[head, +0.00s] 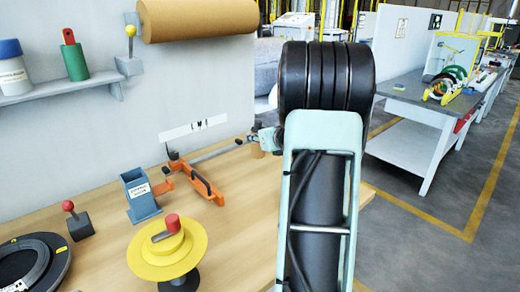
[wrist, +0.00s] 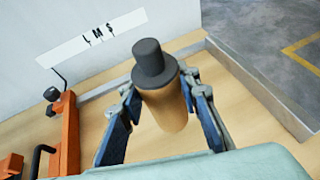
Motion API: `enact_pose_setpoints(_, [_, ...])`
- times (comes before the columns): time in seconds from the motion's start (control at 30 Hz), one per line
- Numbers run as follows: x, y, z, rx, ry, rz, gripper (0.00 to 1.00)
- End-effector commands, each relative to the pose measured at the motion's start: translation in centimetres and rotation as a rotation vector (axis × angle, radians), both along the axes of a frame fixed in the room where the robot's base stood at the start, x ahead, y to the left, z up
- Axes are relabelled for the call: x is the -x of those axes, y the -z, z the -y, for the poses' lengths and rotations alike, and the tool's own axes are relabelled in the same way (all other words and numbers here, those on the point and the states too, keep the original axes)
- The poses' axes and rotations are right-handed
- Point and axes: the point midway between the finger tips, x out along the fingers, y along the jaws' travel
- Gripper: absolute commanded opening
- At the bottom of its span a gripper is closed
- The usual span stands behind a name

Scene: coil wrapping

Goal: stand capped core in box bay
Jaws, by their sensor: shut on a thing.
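The capped core (wrist: 166,112) is a tan cylinder with a stepped dark grey cap (wrist: 150,62) on its upper end. My gripper (wrist: 160,92) has one finger on each side of it and is shut on its body. The core leans slightly in the wrist view; whether its lower end touches the table I cannot tell. In the head view my gripper (head: 264,138) is mostly hidden by my arm, and only a little of the tan core (head: 257,151) shows. A blue-grey open-topped box (head: 139,196) with a label stands on the table to the left.
A strip marked L M S (head: 193,129) is on the wall behind the bench. An orange clamp-like tool (head: 200,180) lies between the box and my gripper. A yellow spool stand (head: 168,248) and a dark coil (head: 30,265) are nearer. Bare wood lies around the core.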

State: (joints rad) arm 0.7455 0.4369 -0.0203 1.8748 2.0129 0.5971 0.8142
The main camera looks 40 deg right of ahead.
Motion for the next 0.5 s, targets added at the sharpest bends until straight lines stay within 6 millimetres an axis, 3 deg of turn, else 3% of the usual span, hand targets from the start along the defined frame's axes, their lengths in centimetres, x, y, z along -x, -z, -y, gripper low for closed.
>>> enact_pose_setpoints(0.1, [-0.7,1.5,1.1,-0.002,0.001,0.001,0.06])
enact_pose_setpoints(0.37, [-1.2,2.7,1.9,0.000,0.000,0.001,0.06])
enact_pose_setpoints(0.5, [-1.4,4.8,2.1,-0.002,0.000,-0.001,0.06])
